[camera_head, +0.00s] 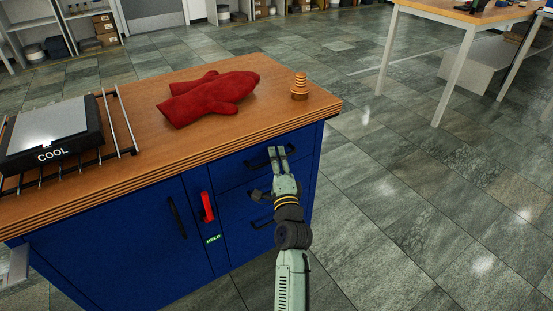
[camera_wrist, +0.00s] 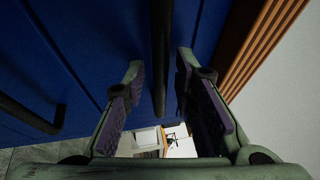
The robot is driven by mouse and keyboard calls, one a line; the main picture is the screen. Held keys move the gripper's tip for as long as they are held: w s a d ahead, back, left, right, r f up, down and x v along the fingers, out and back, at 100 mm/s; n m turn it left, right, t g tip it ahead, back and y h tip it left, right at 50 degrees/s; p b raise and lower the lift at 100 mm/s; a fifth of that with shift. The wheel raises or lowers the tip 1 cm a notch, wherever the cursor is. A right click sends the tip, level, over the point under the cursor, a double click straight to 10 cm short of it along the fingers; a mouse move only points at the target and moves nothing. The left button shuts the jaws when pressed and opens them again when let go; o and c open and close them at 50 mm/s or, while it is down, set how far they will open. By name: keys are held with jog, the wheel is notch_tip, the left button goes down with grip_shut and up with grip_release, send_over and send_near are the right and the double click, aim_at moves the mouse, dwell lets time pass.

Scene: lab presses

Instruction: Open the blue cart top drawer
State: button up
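The blue cart (camera_head: 110,240) has a wooden top and a column of drawers at its right end. The top drawer (camera_head: 236,172) sits flush with the cart front, shut. Its dark bar handle (camera_head: 256,165) is partly covered by my gripper (camera_head: 278,152). In the wrist view, my gripper (camera_wrist: 159,62) is open, with one finger on each side of the handle (camera_wrist: 161,30). Small gaps show between the bar and both fingers. Whether either pad touches the bar I cannot tell. Lower drawer handles (camera_head: 262,223) show below.
Red oven mitts (camera_head: 212,95), a ringed wooden piece (camera_head: 299,87) and a black device marked COOL (camera_head: 52,140) on a wire rack are on the cart top. A red latch (camera_head: 208,207) is on the front. Tiled floor (camera_head: 400,200) to the right is clear.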

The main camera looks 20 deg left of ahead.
grip_shut()
dwell(0.6)
